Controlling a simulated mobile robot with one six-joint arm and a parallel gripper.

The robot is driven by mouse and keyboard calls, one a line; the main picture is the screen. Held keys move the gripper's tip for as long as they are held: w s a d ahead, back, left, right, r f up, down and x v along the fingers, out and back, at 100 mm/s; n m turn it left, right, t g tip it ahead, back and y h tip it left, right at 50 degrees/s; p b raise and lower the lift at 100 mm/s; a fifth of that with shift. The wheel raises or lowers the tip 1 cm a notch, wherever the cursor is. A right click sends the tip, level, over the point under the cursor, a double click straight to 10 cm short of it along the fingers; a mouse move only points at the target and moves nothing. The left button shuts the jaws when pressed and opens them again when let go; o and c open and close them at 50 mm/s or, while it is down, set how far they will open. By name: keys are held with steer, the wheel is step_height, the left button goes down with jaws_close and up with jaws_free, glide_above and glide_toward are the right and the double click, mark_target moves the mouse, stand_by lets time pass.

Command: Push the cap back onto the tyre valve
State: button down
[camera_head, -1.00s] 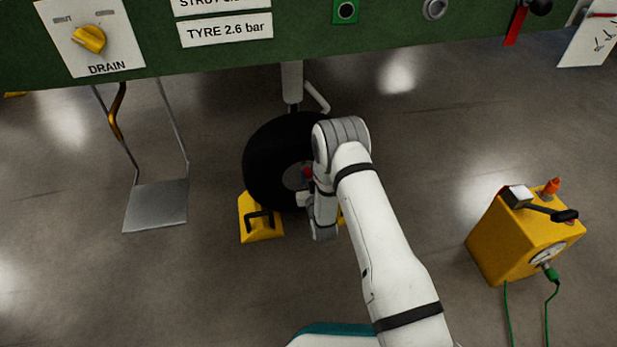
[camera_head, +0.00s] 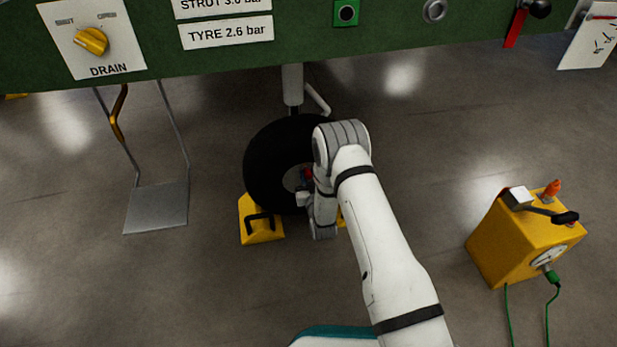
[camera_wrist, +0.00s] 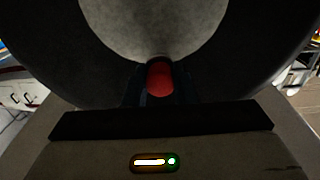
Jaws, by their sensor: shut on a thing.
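The black tyre (camera_head: 268,160) with its grey hub (camera_head: 293,178) stands upright below the green panel in the head view. In the wrist view, the dark tyre (camera_wrist: 60,60) and pale hub (camera_wrist: 155,25) fill the background. My gripper (camera_wrist: 160,88) is shut on the red cap (camera_wrist: 159,78), which sits between the dark fingers, close in front of the hub. In the head view, my gripper (camera_head: 306,184) is beside the hub, partly hidden by my arm. The valve is not visible behind the cap, so I cannot tell whether they touch.
A yellow chock (camera_head: 261,222) sits against the tyre's left side. A yellow box with a gauge and green hoses (camera_head: 525,235) stands at the right. A metal step (camera_head: 156,206) hangs at the left. The green panel (camera_head: 300,40) spans above. Floor between tyre and box is clear.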

steer(key=c, duration=1.4)
jaws_free()
steer(key=shift+w+r, duration=0.25)
steer(key=shift+c, duration=0.2)
steer(key=o, duration=0.5)
steer(key=shift+s+d+f, duration=0.1)
steer(key=shift+s, duration=0.45)
steer(key=shift+p+v, duration=0.65)
steer(key=shift+v, duration=2.4)
steer(key=shift+f, duration=0.1)
